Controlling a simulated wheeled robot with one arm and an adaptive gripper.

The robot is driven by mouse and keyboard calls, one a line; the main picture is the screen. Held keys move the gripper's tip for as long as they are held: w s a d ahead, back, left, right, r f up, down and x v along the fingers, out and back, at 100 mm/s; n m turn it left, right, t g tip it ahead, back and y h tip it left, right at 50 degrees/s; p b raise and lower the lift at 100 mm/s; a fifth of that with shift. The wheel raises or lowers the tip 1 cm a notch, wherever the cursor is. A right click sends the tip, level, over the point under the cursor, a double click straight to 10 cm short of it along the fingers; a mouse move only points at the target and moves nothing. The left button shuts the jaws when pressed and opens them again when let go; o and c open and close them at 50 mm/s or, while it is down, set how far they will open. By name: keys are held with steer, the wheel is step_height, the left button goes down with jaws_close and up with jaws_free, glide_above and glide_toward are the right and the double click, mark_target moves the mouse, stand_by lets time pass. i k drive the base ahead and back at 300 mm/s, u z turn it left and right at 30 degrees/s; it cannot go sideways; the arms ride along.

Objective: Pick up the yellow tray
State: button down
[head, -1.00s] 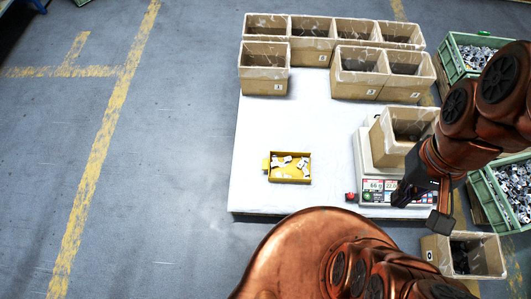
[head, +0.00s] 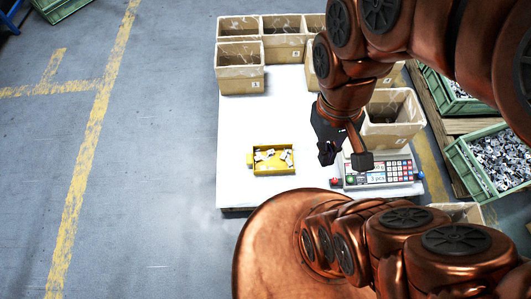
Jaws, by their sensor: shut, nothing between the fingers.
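The yellow tray (head: 273,173) lies on the white table, left of the scale, with several small whitish parts inside it. A small yellow tab sticks out at its left side. My gripper (head: 328,155) is dark and hangs to the right of the tray, apart from it and above the table near the scale. It is shut and empty. Nothing covers the tray.
Cardboard boxes (head: 240,75) stand along the back of the white table (head: 235,140). Green crates of parts (head: 468,170) stand further right. The table around the tray is clear.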

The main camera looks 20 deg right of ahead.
mark_target(270, 158)
steer(key=u, duration=0.4)
steer(key=k, duration=1)
steer(key=u, duration=1.6)
steer(key=i, duration=1.35)
steer(key=z, duration=1)
steer(key=i, duration=0.85)
steer(key=z, duration=0.8)
